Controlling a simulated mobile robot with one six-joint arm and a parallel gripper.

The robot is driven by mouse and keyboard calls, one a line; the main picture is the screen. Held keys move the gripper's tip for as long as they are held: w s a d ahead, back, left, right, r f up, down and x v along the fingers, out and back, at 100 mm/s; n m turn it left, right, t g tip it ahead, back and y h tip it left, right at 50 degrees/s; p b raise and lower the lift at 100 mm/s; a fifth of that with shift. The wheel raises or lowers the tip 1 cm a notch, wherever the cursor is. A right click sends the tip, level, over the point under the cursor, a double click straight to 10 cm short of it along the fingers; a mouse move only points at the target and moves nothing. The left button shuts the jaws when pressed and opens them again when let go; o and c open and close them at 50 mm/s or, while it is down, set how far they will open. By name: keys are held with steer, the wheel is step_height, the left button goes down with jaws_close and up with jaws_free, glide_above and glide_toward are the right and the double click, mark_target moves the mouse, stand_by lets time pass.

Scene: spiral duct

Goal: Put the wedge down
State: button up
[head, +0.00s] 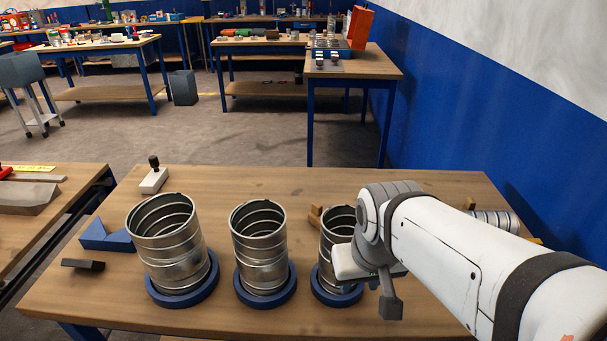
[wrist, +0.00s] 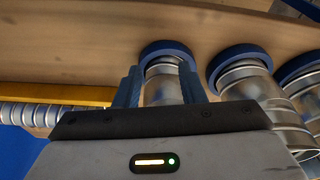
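My gripper (head: 382,288) is at the third, smallest standing duct piece (head: 338,230), on its right side in the head view. In the wrist view my gripper (wrist: 160,76) has its two fingers spread, with that duct piece (wrist: 162,88) showing between or beyond them; I cannot tell if they touch it. No wedge shows between the fingers. A blue angular block (head: 107,238) lies at the table's left. A small wooden piece (head: 315,215), possibly a wedge, is partly hidden behind the third duct piece.
Two larger duct pieces (head: 172,240) (head: 260,250) stand in blue rings to the left. A stamp-like tool (head: 154,177) and a dark bar (head: 83,265) lie farther left. A ribbed duct (head: 495,217) lies at the right, partly behind my arm. The table's back middle is clear.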

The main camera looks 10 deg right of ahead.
steer(key=shift+o, duration=0.4)
steer(key=shift+s+a, duration=0.1)
steer(key=shift+a, duration=0.05)
steer(key=shift+o, duration=0.2)
steer(key=w+d+r+m+h+p, duration=0.1)
steer(key=w+d+r+m, duration=0.2)
steer(key=w+d, duration=0.2)
steer(key=shift+w+d+r+h+p, duration=0.2)
steer(key=shift+w+d+h+p, duration=0.15)
steer(key=shift+d, duration=0.75)
steer(key=n+g+y+p, duration=0.25)
steer(key=n+p, duration=0.25)
steer(key=n, duration=0.5)
glide_above(317, 205)
steer(key=shift+h, duration=0.4)
steer(key=f, duration=0.7)
steer(key=shift+a, duration=0.2)
steer(key=f, duration=0.2)
steer(key=f+p, duration=0.1)
steer(key=f, duration=0.2)
steer(key=f+p, duration=0.1)
steer(key=f, duration=0.1)
steer(key=shift+d+f, duration=0.25)
steer(key=shift+f, duration=0.05)
jaws_close()
